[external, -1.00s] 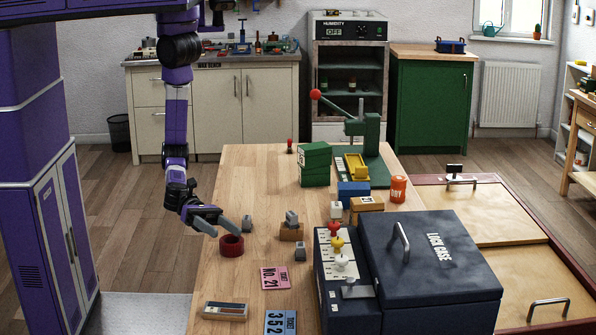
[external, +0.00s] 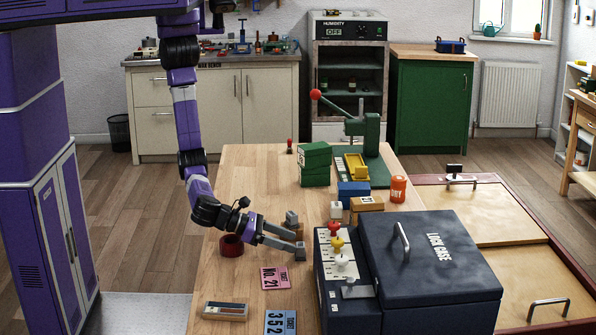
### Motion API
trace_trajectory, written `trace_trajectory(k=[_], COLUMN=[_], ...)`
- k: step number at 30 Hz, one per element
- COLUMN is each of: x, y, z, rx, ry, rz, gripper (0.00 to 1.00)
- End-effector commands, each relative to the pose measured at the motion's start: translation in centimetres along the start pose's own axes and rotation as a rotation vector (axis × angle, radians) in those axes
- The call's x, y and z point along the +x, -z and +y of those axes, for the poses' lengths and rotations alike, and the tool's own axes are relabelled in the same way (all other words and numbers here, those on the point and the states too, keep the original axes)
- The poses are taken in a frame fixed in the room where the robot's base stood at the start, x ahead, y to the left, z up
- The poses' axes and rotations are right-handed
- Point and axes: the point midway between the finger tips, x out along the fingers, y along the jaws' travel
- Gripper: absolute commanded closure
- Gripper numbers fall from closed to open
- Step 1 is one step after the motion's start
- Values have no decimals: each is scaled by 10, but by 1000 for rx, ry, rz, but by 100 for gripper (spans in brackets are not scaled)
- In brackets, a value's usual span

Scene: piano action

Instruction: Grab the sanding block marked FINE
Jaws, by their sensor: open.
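No marking reading FINE can be made out at this size, so I cannot tell for sure which block it is on. My gripper (external: 297,243) is open and low over the wooden table, its two grey fingers pointing right. Its fingertips are at a small brown block (external: 299,231) with a grey piece (external: 291,217) near it, and a small grey block (external: 300,255). The fingers partly hide these, and contact cannot be told. A tan block with a label (external: 366,203) lies farther right, beside a blue block (external: 353,189) and a white block (external: 336,210).
The dark lock case (external: 430,255) and a panel with coloured knobs (external: 338,262) bound the right side. The table's left rear is clear.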

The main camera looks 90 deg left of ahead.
Motion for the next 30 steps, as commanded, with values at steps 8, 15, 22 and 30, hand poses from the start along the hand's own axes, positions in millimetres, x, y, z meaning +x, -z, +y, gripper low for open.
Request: trace_trajectory(k=[8, 15, 22, 30], x=[28, 62, 73, 72], y=[0, 1, 1, 1], z=[-2, -7, -7, -7], rx=[0, -1, 0, 0], ry=[0, 1, 3, 3], rz=[-2, -1, -2, -2], gripper=[40, 40, 40, 66])
